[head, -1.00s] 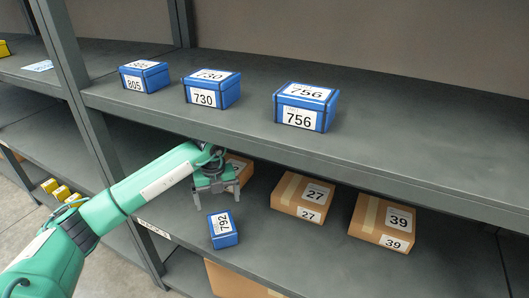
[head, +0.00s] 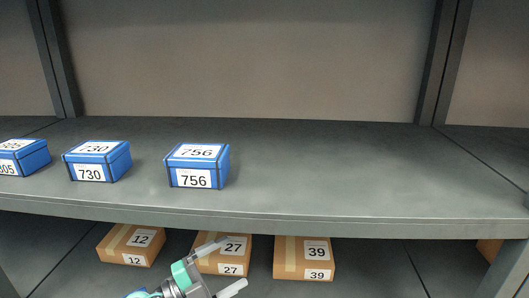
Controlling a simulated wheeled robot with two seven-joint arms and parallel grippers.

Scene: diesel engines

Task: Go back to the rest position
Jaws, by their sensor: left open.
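My left gripper (head: 236,262) shows at the bottom of the head view, in front of the lower shelf. Its two pale fingers are spread, pointing up and to the right, with nothing between them. The fingers partly cover the cardboard box 27 (head: 233,268) behind them; I cannot tell how far apart they are. Only a short green and grey part of the arm shows at the bottom edge. A sliver of blue (head: 135,294) beside it is too cut off to tell. My right gripper is not in view.
On the upper shelf (head: 330,175) stand blue boxes 805 (head: 20,160), 730 (head: 97,162) and 756 (head: 197,166); its right part is bare. Cardboard boxes 12 (head: 131,244) and 39 (head: 304,259) stand on the lower shelf. A grey post (head: 513,270) is at right.

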